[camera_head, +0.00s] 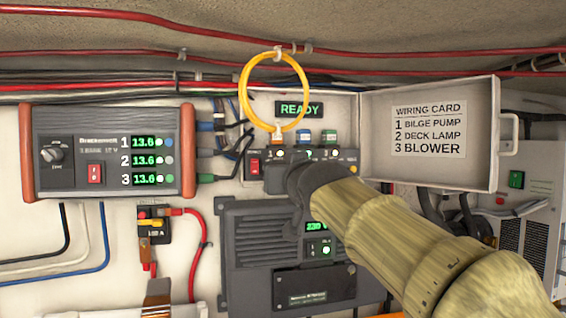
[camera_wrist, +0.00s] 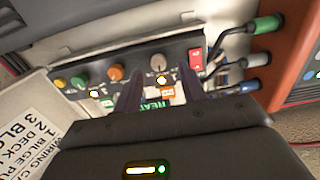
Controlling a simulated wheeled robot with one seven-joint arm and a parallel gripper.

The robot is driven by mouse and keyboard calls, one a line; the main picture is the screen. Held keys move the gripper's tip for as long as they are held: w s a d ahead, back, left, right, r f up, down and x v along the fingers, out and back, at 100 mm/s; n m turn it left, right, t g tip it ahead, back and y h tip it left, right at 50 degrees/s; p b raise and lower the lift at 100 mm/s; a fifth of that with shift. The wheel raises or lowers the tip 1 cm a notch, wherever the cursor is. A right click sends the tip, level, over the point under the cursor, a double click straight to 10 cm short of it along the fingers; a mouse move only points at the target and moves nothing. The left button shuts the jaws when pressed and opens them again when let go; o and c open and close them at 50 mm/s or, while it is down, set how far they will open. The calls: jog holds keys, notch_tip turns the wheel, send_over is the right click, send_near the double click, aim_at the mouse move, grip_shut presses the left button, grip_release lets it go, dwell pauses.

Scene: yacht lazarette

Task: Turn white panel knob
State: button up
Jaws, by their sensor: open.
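The white panel knob (camera_wrist: 158,63) is on a dark switch strip (camera_wrist: 138,58) in the wrist view, between the red rocker switch and the orange knob. My gripper (camera_wrist: 158,82) is open, with one dark finger on each side of the white knob's position. I cannot tell whether the fingers touch it. In the head view my dark gripper (camera_head: 284,182) is in front of the strip (camera_head: 320,155), and the white knob is hidden behind it.
A red rocker switch (camera_wrist: 195,60), orange knob (camera_wrist: 116,72), green knob (camera_wrist: 78,82) and yellow knob (camera_wrist: 59,84) share the strip. A green READY display (camera_head: 299,109) and yellow cable loop (camera_head: 274,90) are above. An open lid (camera_head: 480,130) stands right.

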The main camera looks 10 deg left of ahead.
jog(key=x, duration=0.2)
jog(key=shift+w+p, duration=0.35)
jog(key=shift+w, duration=0.05)
grip_shut()
jog(key=shift+f, duration=0.1)
